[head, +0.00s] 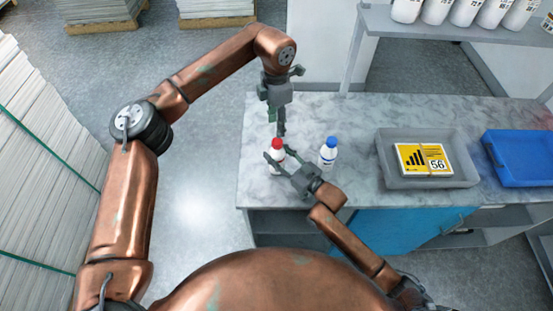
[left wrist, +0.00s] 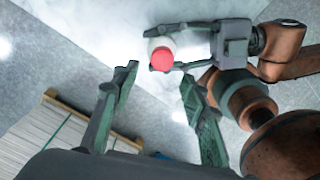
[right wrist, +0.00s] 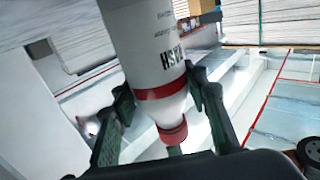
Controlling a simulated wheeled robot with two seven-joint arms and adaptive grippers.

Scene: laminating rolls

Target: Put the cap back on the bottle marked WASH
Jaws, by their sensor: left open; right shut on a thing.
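The bottle marked WASH (right wrist: 155,60) is white with a red band, and its lettering shows upside down in the right wrist view. A red cap (right wrist: 172,132) sits at its neck; it also shows from above in the left wrist view (left wrist: 162,58). In the head view the bottle (head: 277,157) stands upright at the counter's left part. My right gripper (head: 276,156) is shut around its body. My left gripper (head: 281,132) is open and empty, pointing down just above the cap. In the left wrist view its fingertips (left wrist: 158,74) lie either side of the cap, apart from it.
A white bottle with a blue cap (head: 328,154) stands just right of my right gripper. Further right are a grey tray (head: 430,183) with a yellow-labelled box (head: 412,160) and a blue tray (head: 520,175). A shelf (head: 450,30) with several white bottles stands behind.

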